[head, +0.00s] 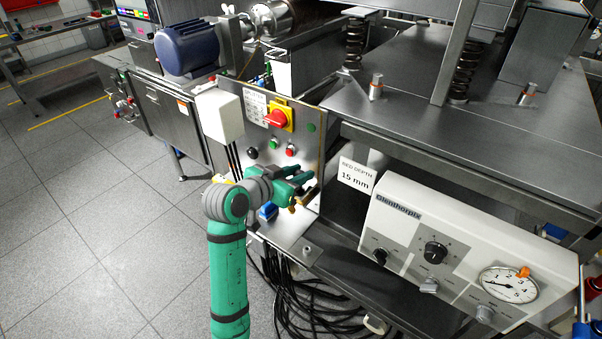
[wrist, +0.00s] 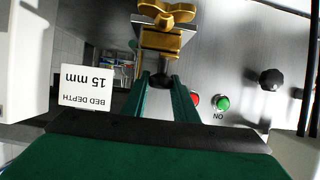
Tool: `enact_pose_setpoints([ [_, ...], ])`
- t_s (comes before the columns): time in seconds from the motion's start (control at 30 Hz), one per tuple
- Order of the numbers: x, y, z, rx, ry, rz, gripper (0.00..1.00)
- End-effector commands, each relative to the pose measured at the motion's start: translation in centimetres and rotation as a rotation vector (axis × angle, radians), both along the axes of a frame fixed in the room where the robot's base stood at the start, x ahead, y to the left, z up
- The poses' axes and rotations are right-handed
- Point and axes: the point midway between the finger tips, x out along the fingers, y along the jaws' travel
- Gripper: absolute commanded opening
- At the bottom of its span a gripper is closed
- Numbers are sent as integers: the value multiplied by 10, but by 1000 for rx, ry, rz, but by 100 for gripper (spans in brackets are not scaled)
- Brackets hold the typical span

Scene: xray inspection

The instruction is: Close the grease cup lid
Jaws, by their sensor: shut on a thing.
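The brass grease cup (wrist: 162,40) is at the top of the wrist view, against the steel panel, with a winged brass piece at its outer end. A small dark knob (wrist: 160,81) lies between my fingertips, beside the brass; it appears to belong to the lid. My gripper (wrist: 162,78) is shut on this knob. In the head view my gripper (head: 303,184) is at the lower right of the panel, with a bit of brass (head: 294,208) just below it. The lid's angle is hard to tell, as my fingers hide part of it.
A "BED DEPTH 15 mm" sign (head: 357,175) and a white gauge box (head: 470,245) stand to the right. Black cables (head: 320,300) hang below.

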Motion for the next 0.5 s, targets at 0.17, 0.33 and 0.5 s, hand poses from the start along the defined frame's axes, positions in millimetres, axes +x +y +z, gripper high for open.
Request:
enact_pose_setpoints([
  [0.17, 0, 0, -1, 1, 3, -1, 44],
  [0.33, 0, 0, -1, 3, 1, -1, 44],
  [0.5, -3, 2, 1, 2, -1, 0, 44],
])
